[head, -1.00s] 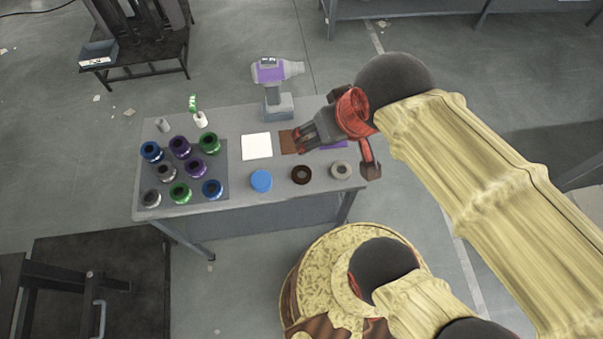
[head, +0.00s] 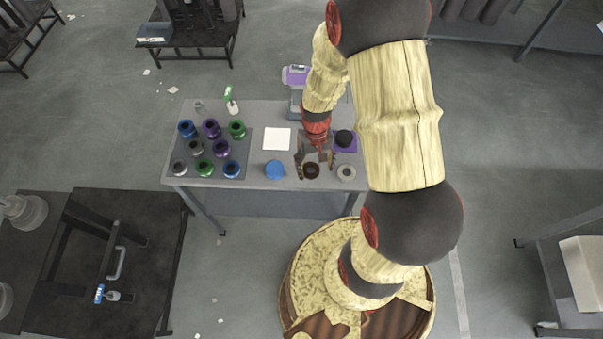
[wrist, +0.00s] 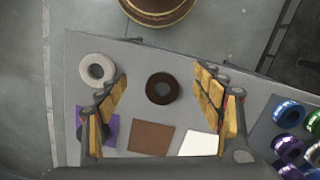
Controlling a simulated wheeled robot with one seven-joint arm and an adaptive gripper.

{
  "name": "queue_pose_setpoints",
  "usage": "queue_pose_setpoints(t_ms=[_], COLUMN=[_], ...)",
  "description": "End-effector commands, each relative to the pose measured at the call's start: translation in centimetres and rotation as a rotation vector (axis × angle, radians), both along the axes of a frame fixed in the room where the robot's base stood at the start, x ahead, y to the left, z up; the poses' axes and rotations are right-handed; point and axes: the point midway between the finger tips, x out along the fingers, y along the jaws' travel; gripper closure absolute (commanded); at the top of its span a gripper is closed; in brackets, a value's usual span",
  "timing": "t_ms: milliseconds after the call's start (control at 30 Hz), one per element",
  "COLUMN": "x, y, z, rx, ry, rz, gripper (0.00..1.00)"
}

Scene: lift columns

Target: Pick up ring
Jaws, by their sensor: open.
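A dark brown ring (head: 312,171) lies flat near the front edge of the grey table (head: 258,186). In the wrist view the dark ring (wrist: 163,88) sits centred between my fingers. A pale grey ring (head: 346,173) lies to its right in the head view; the pale ring (wrist: 97,69) is at upper left in the wrist view. My gripper (head: 315,161) points down over the dark ring, with its fingers spread and empty. My gripper (wrist: 161,77) shows one finger on each side of the dark ring. I cannot tell its exact height above the ring.
A blue disc (head: 274,170) is left of the dark ring. A white square (head: 277,139), brown square (wrist: 151,139) and purple square (head: 346,149) with a black round item (head: 344,138) lie behind. Several coloured spools stand on a dark mat (head: 242,145) at left.

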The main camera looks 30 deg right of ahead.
Motion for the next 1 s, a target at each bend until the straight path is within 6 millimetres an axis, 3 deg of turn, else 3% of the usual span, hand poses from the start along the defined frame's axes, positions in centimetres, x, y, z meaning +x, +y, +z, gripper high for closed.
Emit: queue_pose_setpoints(t_ms=[100, 200, 1000], x=[3.2, 3.9, 4.5], y=[-0.9, -1.1, -1.8], z=[0.1, -0.1, -7.7], rx=[-0.025, -0.033, -0.035], ry=[-0.086, -0.111, -0.118], rz=[0.001, 0.002, 0.002], gripper=[0.33, 0.33, 0.33])
